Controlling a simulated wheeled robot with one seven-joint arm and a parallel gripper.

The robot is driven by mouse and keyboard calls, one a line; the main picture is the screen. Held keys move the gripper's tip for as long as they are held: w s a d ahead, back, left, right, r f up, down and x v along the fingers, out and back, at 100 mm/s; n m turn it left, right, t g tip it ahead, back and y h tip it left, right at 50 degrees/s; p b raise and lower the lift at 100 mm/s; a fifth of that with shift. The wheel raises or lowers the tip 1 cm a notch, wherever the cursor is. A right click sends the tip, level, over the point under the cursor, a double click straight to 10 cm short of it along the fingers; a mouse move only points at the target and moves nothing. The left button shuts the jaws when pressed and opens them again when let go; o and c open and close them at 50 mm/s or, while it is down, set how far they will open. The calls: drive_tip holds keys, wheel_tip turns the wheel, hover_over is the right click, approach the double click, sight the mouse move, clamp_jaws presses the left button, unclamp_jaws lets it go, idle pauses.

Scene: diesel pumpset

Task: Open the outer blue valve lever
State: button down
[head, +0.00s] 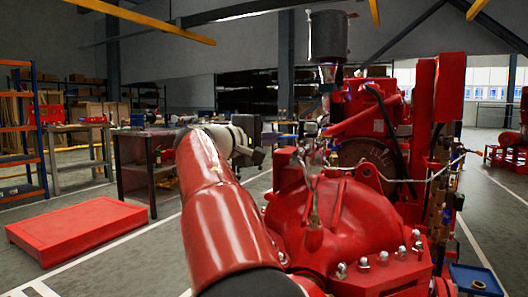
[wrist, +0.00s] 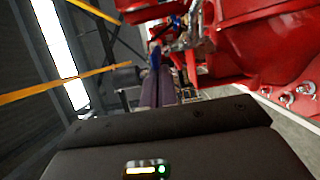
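The red pumpset (head: 350,225) fills the right of the head view. A small blue lever-like part (head: 458,160) shows at its right side, by the thin pipe and brass fittings. In the wrist view, a blue part (wrist: 154,54) shows just beyond the fingertips of my gripper (wrist: 157,72). I cannot tell whether it is the outer valve lever or whether the fingers touch it. The two dark fingers lie side by side with no clear gap and look shut, with nothing seen between them. In the head view my arm reaches forward left of the pumpset.
A low red platform (head: 80,230) lies on the floor at left. A dark workbench (head: 150,160) stands behind it. A blue tray-like box (head: 475,279) is at lower right. The pumpset's red body (wrist: 270,45) is close on the right in the wrist view.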

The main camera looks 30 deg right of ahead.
drive_tip(key=shift+s+d+b, duration=0.15)
drive_tip(key=shift+s+b, duration=0.4)
drive_tip(key=shift+s, duration=0.2)
